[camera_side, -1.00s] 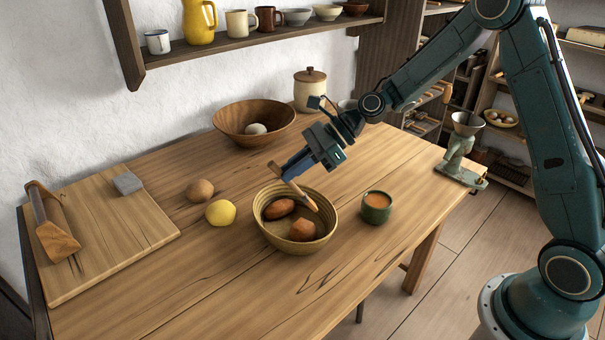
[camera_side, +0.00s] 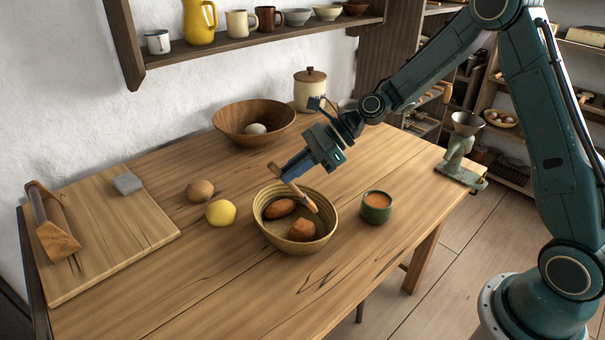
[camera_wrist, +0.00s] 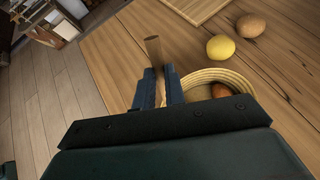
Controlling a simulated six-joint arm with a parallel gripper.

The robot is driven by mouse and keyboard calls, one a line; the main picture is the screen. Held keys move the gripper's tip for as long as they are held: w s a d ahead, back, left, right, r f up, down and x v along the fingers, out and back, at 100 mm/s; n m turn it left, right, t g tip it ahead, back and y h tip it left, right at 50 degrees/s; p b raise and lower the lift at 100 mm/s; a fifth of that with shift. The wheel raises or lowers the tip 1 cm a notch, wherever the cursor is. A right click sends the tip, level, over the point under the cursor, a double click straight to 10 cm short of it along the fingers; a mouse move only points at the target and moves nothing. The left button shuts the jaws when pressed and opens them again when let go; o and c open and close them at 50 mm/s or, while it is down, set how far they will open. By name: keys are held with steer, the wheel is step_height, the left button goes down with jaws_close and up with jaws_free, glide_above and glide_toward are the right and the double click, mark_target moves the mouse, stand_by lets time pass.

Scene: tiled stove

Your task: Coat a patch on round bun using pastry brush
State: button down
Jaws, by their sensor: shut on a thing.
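My gripper (camera_side: 292,170) is shut on a wooden pastry brush (camera_side: 291,186), held tilted over the woven bowl (camera_side: 262,226). The brush's lower end points down into the bowl, above or near an orange-brown lump (camera_side: 301,230); I cannot tell whether they touch. An elongated reddish-brown roll (camera_side: 279,208) lies beside the lump. Which piece is the round bun is not certain; a rounded brown piece (camera_side: 200,190) also lies on the table. In the wrist view, the brush handle (camera_wrist: 154,50) rises between my fingers (camera_wrist: 159,88), and the bristles are hidden.
A green cup of orange-brown contents (camera_side: 376,212) stands right of the bowl. A yellow lemon (camera_side: 220,212) lies to its left. A wooden bowl (camera_side: 236,113) with a pale ball and a lidded jar (camera_side: 309,92) stand behind. A board (camera_side: 110,240) covers the left. The front table is clear.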

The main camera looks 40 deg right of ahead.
steer(key=shift+f, duration=3.05)
steer(key=shift+w+a+f, duration=0.75)
steer(key=shift+w+f, duration=0.15)
steer(key=shift+w, duration=2.1)
steer(key=shift+s+d, duration=0.8)
steer(key=shift+s, duration=2.15)
steer(key=shift+r, duration=4.35)
steer(key=shift+s, duration=0.1)
steer(key=s+d+r, duration=0.1)
steer(key=s+r, duration=0.1)
steer(key=s+d+r, duration=0.1)
steer(key=r, duration=0.1)
steer(key=shift+s+d, duration=0.3)
steer(key=shift+s, duration=0.05)
